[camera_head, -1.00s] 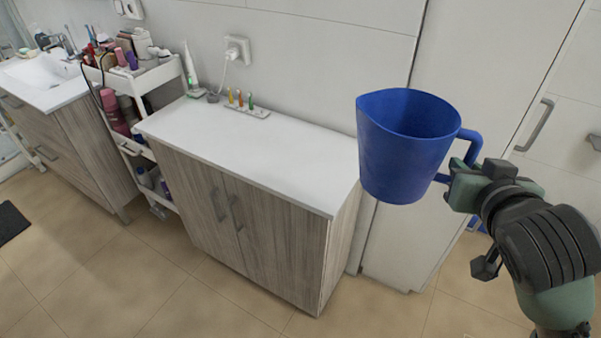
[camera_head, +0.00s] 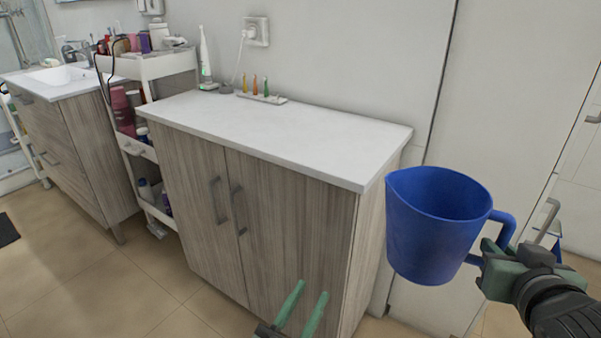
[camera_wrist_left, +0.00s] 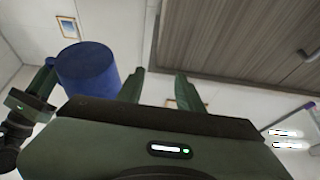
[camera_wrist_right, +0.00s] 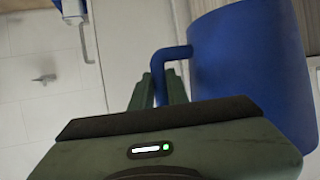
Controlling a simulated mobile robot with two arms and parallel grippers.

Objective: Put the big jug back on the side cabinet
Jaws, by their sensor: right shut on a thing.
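The big blue jug (camera_head: 432,228) is in the air to the right of the side cabinet (camera_head: 270,132), apart from it in the head view. My right gripper (camera_head: 492,258) is shut on the jug's handle, on its right side. The jug is roughly upright with its open top up. The jug also shows in the right wrist view (camera_wrist_right: 250,75) and the left wrist view (camera_wrist_left: 88,70). My left gripper (camera_head: 306,306) is open and empty, low in front of the cabinet doors. The cabinet's white top is mostly bare.
A small holder with several coloured toothbrushes (camera_head: 262,97) and a white electric toothbrush (camera_head: 206,62) stand at the back left of the cabinet top. A loaded white cart (camera_head: 150,66) and a sink (camera_head: 68,78) are further left. The middle and right of the top are clear.

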